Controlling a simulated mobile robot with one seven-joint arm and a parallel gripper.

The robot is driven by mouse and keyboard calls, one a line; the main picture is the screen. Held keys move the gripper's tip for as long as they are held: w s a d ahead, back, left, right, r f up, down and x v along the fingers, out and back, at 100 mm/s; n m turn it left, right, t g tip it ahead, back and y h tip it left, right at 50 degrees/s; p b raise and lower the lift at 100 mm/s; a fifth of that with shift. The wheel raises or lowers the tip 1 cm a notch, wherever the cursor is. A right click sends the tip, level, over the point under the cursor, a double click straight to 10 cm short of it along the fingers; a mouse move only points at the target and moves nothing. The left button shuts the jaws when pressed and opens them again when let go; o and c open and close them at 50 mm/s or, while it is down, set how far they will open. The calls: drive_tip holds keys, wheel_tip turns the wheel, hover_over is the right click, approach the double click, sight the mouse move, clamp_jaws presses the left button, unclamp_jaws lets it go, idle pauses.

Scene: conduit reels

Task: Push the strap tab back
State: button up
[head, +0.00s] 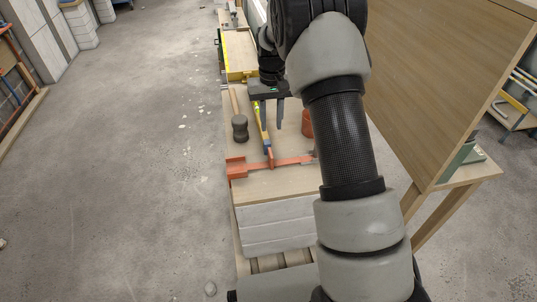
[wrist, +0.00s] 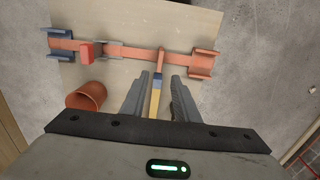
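An orange strap (wrist: 135,53) runs across the light wooden board between two end brackets in the wrist view; it also shows in the head view (head: 290,161). A raised red tab (wrist: 86,53) stands on it near the left bracket, beside a grey clip (wrist: 109,50); I take this as the strap tab. In the head view my arm hides that end. My gripper (wrist: 163,88) is open, fingers apart and pointing down, short of the strap. A yellow, blue and orange stick (wrist: 155,100) shows between the fingers; I see no contact with it.
An orange cup (wrist: 87,95) stands left of the fingers in the wrist view. A dark-headed mallet (head: 240,128) lies left of my gripper in the head view. A tall wooden panel (head: 440,70) stands to the right.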

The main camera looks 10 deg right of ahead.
sight(271, 152)
wheel_tip(271, 152, down, 14)
drive_tip(key=b, duration=0.2)
drive_tip(key=shift+f+b, duration=0.1)
drive_tip(key=shift+b, duration=0.3)
clamp_jaws()
idle(1.1)
